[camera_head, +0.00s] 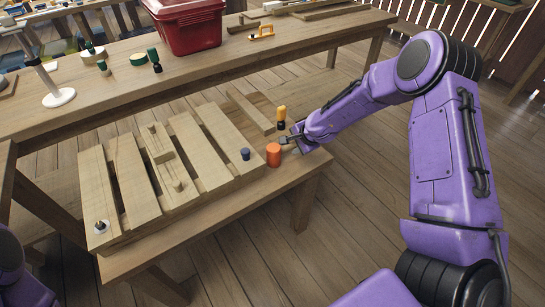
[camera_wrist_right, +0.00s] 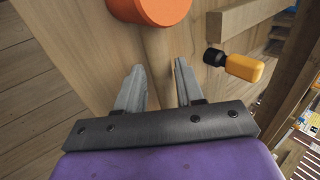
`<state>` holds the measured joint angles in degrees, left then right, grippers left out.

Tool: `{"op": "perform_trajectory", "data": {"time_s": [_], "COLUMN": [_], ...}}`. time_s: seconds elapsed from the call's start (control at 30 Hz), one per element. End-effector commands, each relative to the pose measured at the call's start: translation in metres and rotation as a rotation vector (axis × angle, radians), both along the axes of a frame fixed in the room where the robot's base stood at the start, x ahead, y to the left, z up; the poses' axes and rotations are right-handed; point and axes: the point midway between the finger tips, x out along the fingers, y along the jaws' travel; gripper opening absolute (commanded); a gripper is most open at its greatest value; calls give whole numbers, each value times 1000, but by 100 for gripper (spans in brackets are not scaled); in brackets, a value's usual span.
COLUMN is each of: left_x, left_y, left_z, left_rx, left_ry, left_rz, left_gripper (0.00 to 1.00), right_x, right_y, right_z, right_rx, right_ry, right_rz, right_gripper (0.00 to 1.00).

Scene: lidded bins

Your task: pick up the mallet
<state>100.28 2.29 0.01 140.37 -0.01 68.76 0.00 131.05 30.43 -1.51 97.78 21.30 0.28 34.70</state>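The mallet shows an orange cylindrical head (camera_head: 273,154) near the right end of the low bench. In the right wrist view, the orange head (camera_wrist_right: 150,8) is at the top, partly cut off, with a pale wooden handle (camera_wrist_right: 157,52) running down from it. My right gripper (camera_wrist_right: 155,78) is open, its two fingers apart on either side of the handle's line. It also shows in the head view (camera_head: 289,140), just beside the orange head. I cannot tell whether the fingers touch the handle. My left gripper is not in view.
A red lidded bin (camera_head: 190,27) stands on the table behind.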

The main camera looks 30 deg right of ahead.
Motion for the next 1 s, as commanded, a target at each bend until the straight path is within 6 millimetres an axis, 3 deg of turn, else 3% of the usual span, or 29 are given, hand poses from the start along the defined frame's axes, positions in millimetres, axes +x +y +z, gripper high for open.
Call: {"op": "perform_trajectory", "data": {"time_s": [0.13, 0.4, 0.5, 0.53, 0.83, 1.0], "left_x": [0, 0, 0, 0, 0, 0], "left_y": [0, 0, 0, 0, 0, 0], "left_z": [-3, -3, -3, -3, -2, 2], "left_rx": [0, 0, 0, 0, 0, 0], "left_ry": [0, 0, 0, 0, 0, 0], "left_rz": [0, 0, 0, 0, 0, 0], "left_gripper": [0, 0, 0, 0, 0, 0], "right_x": [13, 16, 16, 16, 16, 17], "right_y": [3, 4, 4, 4, 4, 4], "right_z": [-22, -24, -24, -24, -22, -3], "right_rx": [-2, -1, -1, -1, -1, -3], "right_ry": [1, 0, 1, 1, -1, -3], "right_rz": [2, 4, 4, 4, 4, 4], "right_gripper": [37, 37, 5, 0, 0, 0]}}
